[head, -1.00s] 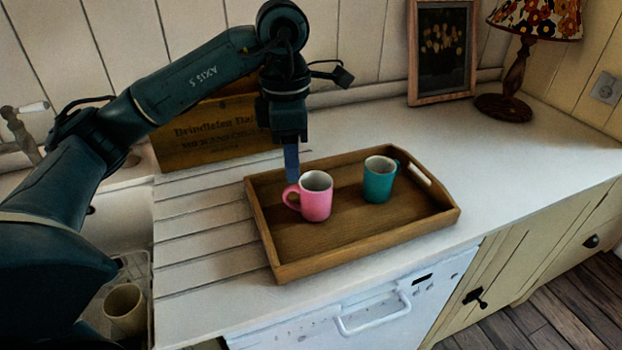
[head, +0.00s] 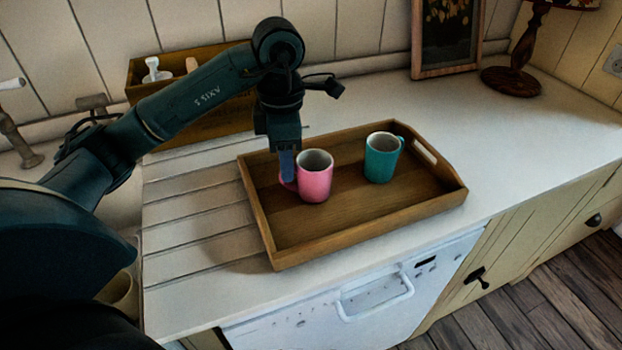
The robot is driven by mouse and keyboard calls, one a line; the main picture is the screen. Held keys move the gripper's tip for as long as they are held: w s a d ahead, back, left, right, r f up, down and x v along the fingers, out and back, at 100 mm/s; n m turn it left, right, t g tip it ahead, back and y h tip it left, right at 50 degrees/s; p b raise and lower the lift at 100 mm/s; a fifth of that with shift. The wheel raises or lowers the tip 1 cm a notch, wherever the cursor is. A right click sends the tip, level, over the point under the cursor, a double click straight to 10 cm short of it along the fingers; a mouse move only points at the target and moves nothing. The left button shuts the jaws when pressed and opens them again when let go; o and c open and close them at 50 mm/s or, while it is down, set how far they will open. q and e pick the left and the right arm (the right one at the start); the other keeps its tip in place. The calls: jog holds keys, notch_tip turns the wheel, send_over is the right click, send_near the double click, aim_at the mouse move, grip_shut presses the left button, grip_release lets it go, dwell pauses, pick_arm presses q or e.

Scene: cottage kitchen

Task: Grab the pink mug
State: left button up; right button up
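The pink mug (head: 316,178) stands upright in the left part of the wooden tray (head: 345,226), its handle toward the left. A teal mug (head: 381,160) stands upright to its right in the same tray. My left gripper (head: 287,172) points down at the pink mug's handle side, its blue finger overlapping the handle in the picture. Only one finger shows clearly, so its opening and any contact with the handle cannot be made out. My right gripper is not in view.
A wooden box (head: 200,118) with items in it stands against the wall behind my arm. A lamp (head: 515,72) and a picture frame (head: 446,38) stand at the back right. The white counter (head: 540,140) is clear right of the tray.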

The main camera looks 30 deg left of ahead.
aim_at(313, 168)
pick_arm(q)
notch_tip(313, 168, down, 5)
jog(key=shift+r, duration=0.2)
grip_shut()
dwell(0.3)
jog(key=shift+r, duration=0.1)
